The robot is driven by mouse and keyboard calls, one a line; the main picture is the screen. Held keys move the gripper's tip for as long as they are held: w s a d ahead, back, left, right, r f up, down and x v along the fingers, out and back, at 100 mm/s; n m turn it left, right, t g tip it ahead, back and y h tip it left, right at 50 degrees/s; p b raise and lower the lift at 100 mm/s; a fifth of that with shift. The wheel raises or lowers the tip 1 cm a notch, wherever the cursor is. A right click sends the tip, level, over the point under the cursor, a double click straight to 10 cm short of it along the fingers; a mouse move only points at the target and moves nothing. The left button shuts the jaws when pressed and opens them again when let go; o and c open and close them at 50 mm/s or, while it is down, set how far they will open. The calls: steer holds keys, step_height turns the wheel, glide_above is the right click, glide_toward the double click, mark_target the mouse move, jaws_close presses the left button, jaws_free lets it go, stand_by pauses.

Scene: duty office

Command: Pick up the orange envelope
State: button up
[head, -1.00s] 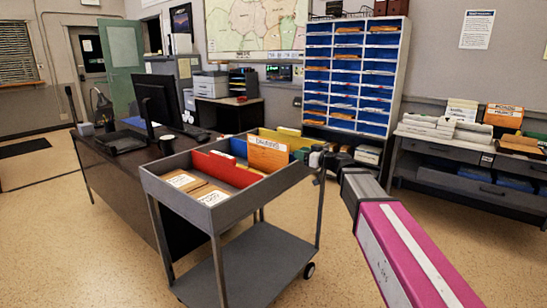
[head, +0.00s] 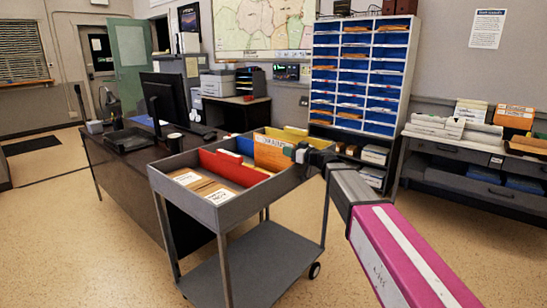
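The orange envelope (head: 268,153) stands upright in the top tray of the grey cart (head: 226,212), among coloured dividers, with dark lettering on a pale band near its top. My arm reaches in from the lower right. My gripper (head: 291,152) is at the envelope's right edge and overlaps it in the picture. The fingers are small and dark here, so I cannot tell whether they touch the envelope or how far apart they are. The lower part of the envelope is hidden in the tray.
The tray also holds a red divider (head: 235,168), a yellow divider (head: 284,136) and tan envelopes (head: 190,178) at the left. A dark desk (head: 125,180) with a monitor stands close behind the cart. A blue pigeonhole rack (head: 360,75) is behind; floor at right is open.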

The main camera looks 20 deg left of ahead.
jaws_close()
steer(key=shift+r, duration=0.15)
steer(key=s+a+r, duration=0.6)
steer(key=s+r, duration=0.3)
steer(key=r, duration=0.1)
steer(key=shift+s+a+r, duration=0.2)
steer(key=shift+s+r, duration=0.15)
steer(key=shift+s, duration=0.05)
